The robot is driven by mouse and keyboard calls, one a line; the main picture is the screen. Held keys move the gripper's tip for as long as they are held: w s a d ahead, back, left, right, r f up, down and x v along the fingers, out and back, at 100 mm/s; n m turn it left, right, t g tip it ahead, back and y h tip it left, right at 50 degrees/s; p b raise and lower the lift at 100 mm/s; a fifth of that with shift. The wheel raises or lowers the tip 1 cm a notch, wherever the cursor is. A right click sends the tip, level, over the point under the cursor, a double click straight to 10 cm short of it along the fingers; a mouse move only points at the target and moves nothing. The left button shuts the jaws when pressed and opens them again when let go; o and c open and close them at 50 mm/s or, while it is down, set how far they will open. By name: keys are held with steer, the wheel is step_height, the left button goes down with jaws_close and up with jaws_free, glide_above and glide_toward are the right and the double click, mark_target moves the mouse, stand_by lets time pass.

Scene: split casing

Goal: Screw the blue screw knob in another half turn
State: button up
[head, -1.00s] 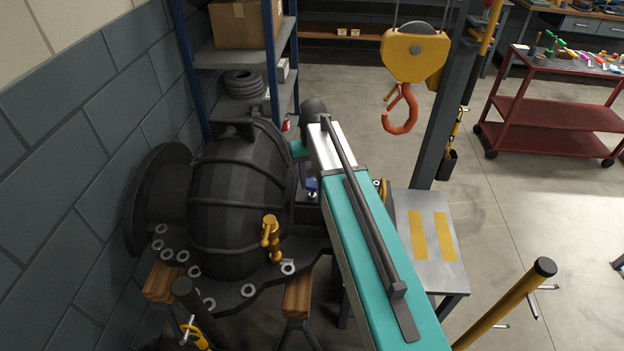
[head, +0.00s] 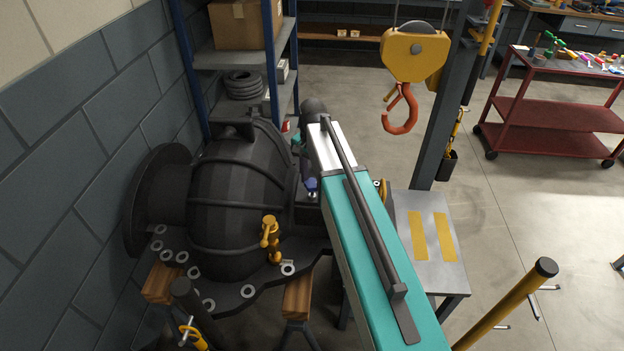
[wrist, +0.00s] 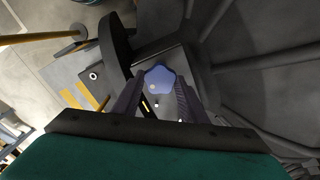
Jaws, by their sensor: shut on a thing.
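The blue screw knob (wrist: 158,79) is a lobed knob in the middle of the wrist view, on the dark casing. My gripper (wrist: 160,88) has one dark finger on each side of it and is shut on it. In the head view a small part of the blue knob (head: 311,184) shows at the left edge of my teal arm. The arm hides most of my gripper there. The knob's threaded part is hidden.
The black casing (head: 235,205) rests on wooden blocks (head: 298,297) at the left, with a yellow fitting (head: 270,238) on its flange. A crane hook (head: 400,110) hangs beyond my arm. A small metal table (head: 428,235) stands to the right.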

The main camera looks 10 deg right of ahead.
mark_target(312, 183)
steer(key=shift+m, duration=1.2)
steer(key=o, duration=1.1)
steer(key=shift+c, duration=0.2)
steer(key=shift+r, duration=0.2)
step_height(312, 183, up, 14)
steer(key=b, duration=0.3)
steer(key=shift+f, duration=0.25)
